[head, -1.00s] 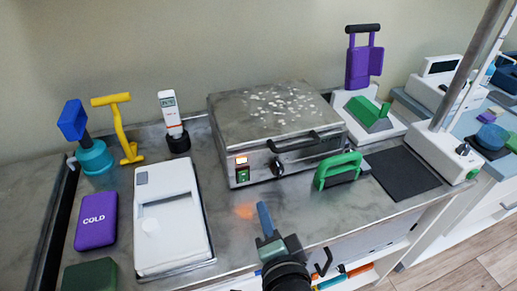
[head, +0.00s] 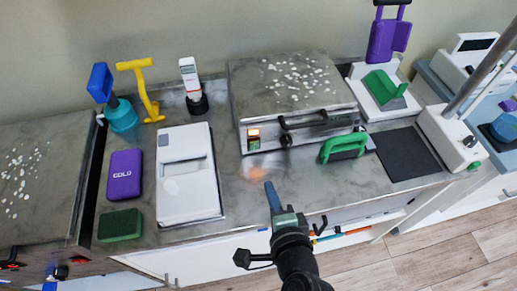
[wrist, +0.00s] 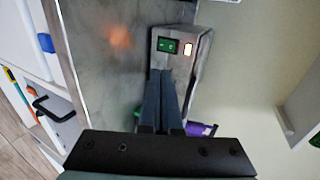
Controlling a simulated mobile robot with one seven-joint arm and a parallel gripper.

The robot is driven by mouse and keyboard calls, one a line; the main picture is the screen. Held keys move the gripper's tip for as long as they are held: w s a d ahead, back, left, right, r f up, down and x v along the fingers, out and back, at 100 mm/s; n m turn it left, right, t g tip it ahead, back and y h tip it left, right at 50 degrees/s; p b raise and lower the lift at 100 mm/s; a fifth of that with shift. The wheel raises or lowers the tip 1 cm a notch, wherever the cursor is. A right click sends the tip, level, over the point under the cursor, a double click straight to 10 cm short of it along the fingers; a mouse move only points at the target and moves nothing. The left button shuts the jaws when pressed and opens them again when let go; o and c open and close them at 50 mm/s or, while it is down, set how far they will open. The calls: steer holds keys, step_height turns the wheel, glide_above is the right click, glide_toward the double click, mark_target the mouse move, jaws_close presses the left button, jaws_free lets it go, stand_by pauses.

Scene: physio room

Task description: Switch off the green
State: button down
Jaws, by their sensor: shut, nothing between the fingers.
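The green rocker switch (head: 253,144) is on the front left of a metal box with a speckled lid (head: 285,82). In the wrist view the green switch (wrist: 167,45) and the glowing lamp (wrist: 184,47) sit side by side on the metal panel. My gripper (head: 270,187) is shut and empty, in front of and below the switch in the head view. In the wrist view its closed fingertips (wrist: 168,73) point toward the switch; whether they touch it cannot be told.
A green-handled tool (head: 343,146) stands right of the switch, and a black handle (head: 305,121) juts from the box front. A white device (head: 186,176), purple cold pack (head: 124,175) and green block (head: 120,226) lie left. The counter just before the switch is bare.

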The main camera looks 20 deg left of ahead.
glide_toward(255, 144)
steer(key=f, duration=0.2)
steer(key=w+f, duration=0.1)
steer(key=shift+w+a+f, duration=0.1)
steer(key=shift+a+f, duration=0.1)
steer(key=shift+a, duration=0.1)
steer(key=w+a, duration=0.1)
steer(key=w+a+p, duration=0.1)
steer(key=w, duration=0.1)
steer(key=shift+r, duration=0.15)
steer(key=shift+w+a, duration=0.25)
steer(key=shift+w, duration=0.1)
steer(key=shift+w+a+r+p, duration=0.1)
steer(key=shift+w+a+p, duration=0.05)
steer(key=shift+w+p, duration=0.15)
steer(key=shift+r+p, duration=0.85)
steer(key=shift+p, duration=0.05)
steer(key=shift+s, duration=0.1)
